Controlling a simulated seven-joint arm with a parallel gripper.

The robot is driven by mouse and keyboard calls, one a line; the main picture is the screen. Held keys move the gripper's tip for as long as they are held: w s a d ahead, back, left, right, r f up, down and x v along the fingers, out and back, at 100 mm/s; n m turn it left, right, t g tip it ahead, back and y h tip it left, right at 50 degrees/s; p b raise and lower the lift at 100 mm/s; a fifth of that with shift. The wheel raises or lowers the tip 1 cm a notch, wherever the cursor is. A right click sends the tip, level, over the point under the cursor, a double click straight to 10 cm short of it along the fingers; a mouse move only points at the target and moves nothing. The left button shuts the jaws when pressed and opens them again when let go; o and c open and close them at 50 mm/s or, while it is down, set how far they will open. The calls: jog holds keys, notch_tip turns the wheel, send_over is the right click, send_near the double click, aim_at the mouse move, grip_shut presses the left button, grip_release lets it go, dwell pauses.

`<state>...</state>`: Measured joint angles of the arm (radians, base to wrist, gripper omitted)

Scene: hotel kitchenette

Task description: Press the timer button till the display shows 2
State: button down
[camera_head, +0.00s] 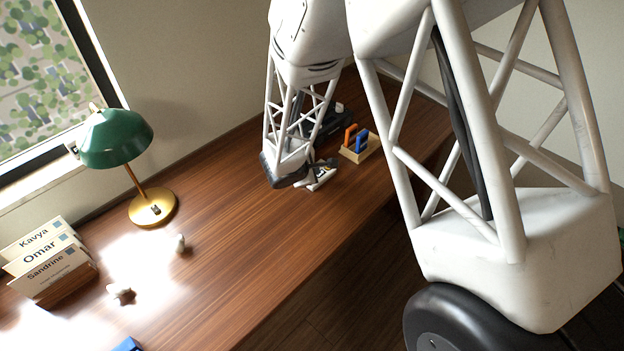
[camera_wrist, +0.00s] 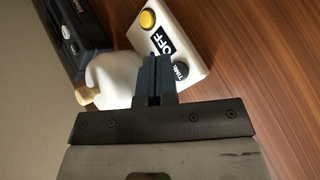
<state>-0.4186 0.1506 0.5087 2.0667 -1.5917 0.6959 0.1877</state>
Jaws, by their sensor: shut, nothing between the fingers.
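The timer is a white box (camera_wrist: 187,62) lying on the wooden desk in the wrist view. It has a yellow button (camera_wrist: 147,19) at one end, a black display reading OFF (camera_wrist: 161,43) in the middle, and a dark round button (camera_wrist: 180,71) with partly legible white lettering at the other end. My gripper (camera_wrist: 151,62) is shut and empty, its fingertips by the box's near edge, close to the display and dark button. I cannot tell whether they touch it. In the head view a small part of a white object, likely the timer (camera_head: 323,172), shows beside my wrist.
A white rounded vessel (camera_wrist: 112,75) with a wooden knob stands beside my fingers. A black device (camera_wrist: 75,38) is behind it. A wooden holder (camera_head: 361,152) with orange and blue items stands near.

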jog(key=shift+f, duration=0.75)
dwell(1.6)
jog(key=shift+r, duration=0.75)
jog(key=shift+r, duration=0.15)
dwell(0.3)
jog(key=shift+r, duration=2.4)
jog(key=shift+r, duration=0.1)
dwell(1.0)
jog(key=shift+r, duration=1.8)
